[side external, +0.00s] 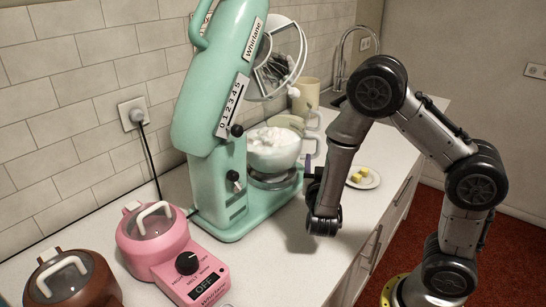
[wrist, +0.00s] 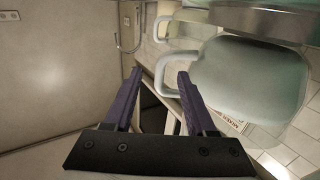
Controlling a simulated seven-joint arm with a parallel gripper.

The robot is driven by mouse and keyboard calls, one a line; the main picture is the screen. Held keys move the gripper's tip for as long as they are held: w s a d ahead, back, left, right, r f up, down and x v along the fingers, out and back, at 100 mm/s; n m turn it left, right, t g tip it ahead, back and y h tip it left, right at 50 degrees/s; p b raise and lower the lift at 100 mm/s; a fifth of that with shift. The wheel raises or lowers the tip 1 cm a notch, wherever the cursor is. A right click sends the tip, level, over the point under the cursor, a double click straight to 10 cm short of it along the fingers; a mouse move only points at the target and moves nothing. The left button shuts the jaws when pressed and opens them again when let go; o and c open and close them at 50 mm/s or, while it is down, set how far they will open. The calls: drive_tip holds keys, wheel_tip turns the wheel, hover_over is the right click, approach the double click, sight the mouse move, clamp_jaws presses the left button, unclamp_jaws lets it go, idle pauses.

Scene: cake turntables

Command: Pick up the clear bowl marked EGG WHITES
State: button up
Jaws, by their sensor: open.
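No EGG WHITES marking is readable in either view. In the wrist view a large pale, greyish translucent vessel (wrist: 248,78) with a loop handle (wrist: 170,72) fills the right; I cannot tell whether it is the marked bowl. A second pale handled vessel (wrist: 195,32) is beyond it. In the side external view, pale handled vessels (side external: 312,143) stand behind the mixer bowl, partly hidden. My gripper (wrist: 159,73) is open, with its purple fingers apart and nothing held. The near vessel's handle shows between and beyond the fingertips. My gripper (side external: 308,164) also shows beside the mixer bowl.
A teal stand mixer (side external: 215,120) holds a bowl of white foam (side external: 274,155). A plate (side external: 373,182) with yellow cubes lies to the right of my gripper. A pink melting pot (side external: 160,245) and a brown one (side external: 75,280) stand front left. A tap (side external: 345,50) is behind.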

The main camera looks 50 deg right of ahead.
sight(318, 152)
drive_tip(key=shift+x, duration=2.8)
drive_tip(key=shift+w, duration=0.1)
drive_tip(key=shift+a, duration=0.1)
drive_tip(key=shift+c, duration=0.2)
clamp_jaws()
drive_tip(key=shift+r, duration=0.1)
